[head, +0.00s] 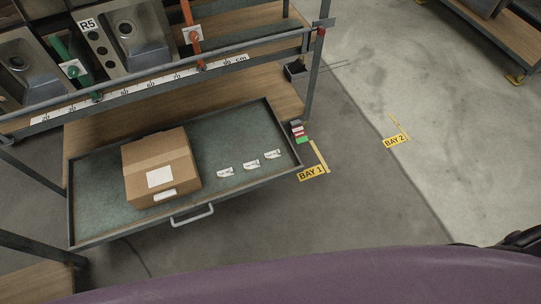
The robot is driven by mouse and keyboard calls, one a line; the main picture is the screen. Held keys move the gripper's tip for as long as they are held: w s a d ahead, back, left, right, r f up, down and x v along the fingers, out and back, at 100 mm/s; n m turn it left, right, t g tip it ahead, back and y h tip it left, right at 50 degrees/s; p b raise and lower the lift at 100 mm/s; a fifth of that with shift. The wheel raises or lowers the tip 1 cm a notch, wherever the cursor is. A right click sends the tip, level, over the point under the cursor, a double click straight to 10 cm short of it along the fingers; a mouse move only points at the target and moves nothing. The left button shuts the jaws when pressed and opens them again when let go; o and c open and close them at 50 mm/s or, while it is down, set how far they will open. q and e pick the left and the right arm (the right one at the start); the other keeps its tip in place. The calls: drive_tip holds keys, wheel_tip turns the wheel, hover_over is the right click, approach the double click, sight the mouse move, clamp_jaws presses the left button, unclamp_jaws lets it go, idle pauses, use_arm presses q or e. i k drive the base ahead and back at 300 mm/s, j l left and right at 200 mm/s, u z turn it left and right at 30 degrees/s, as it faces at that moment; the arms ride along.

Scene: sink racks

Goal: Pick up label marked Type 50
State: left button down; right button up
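Three small white labels lie in a row on the green-lined drawer tray (95,215): a left one (224,172), a middle one (251,165) and a right one (272,155). Their print is too small to read, so I cannot tell which is marked Type 50. A cardboard box (150,148) stands in the tray left of them, with white stickers on its front. Neither of my grippers shows in the head view.
The tray has a metal handle (192,215) at its front. Above it is a rack with metal sinks (130,35) and a ruler rail (150,84). Floor signs BAY 1 (311,173) and BAY 2 (395,141) lie right, with open floor around them.

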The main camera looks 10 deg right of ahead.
sight(223, 174)
drive_tip(key=i+j, duration=0.15)
drive_tip(key=j, duration=0.25)
drive_tip(key=i+j+z, duration=0.1)
drive_tip(key=j, duration=0.3)
drive_tip(key=i+j, duration=0.15)
drive_tip(key=j, duration=0.3)
drive_tip(key=i+j, duration=0.1)
drive_tip(key=j, duration=0.3)
drive_tip(key=i+j+z, duration=0.1)
drive_tip(key=j, duration=0.3)
